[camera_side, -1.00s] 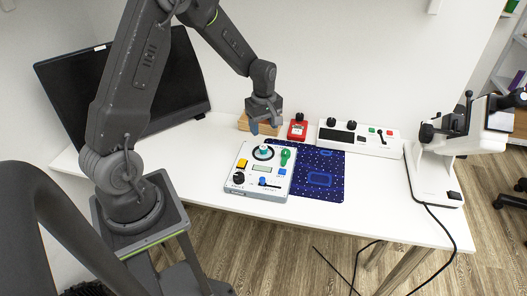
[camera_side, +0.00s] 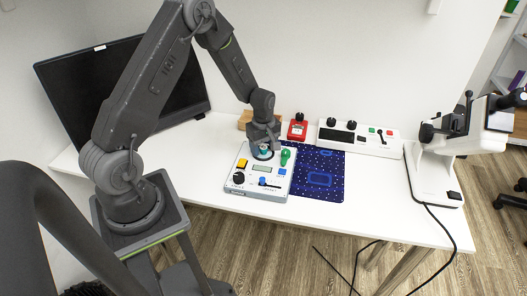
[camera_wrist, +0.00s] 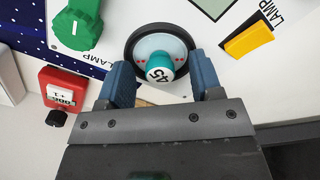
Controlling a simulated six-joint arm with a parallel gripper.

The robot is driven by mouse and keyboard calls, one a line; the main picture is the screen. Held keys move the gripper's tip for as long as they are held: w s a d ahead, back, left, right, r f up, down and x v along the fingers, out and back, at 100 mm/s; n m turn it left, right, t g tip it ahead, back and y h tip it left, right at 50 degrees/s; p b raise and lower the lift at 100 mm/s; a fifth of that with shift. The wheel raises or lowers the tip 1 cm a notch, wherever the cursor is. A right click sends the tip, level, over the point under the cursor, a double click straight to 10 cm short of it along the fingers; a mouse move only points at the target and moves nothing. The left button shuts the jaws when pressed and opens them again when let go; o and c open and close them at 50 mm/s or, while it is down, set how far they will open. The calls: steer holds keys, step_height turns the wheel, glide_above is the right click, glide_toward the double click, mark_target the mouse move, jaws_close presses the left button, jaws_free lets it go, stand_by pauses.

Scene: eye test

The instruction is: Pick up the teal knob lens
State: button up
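The teal knob lens (camera_wrist: 159,70) sits in a pale disc with red marks inside a black ring (camera_wrist: 137,38), with a white "45" label on it. It is on the white control panel (camera_side: 237,164); in the side view the teal lens (camera_side: 265,150) is partly hidden by my gripper (camera_side: 264,143). In the wrist view my gripper (camera_wrist: 162,80) is open, with one blue finger on each side of the knob and visible gaps between. The fingertips are near the ring's edge; I cannot tell whether they touch the panel.
A green knob (camera_side: 285,157) stands close right of the lens. A yellow button (camera_side: 242,163) and black knob (camera_side: 239,178) are on the same panel. A red box (camera_side: 297,131), wooden block (camera_side: 244,119) and white console (camera_side: 375,145) stand behind. A blue mat (camera_side: 329,191) lies right.

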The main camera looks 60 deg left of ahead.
steer(key=c, duration=1)
steer(key=shift+r, duration=0.1)
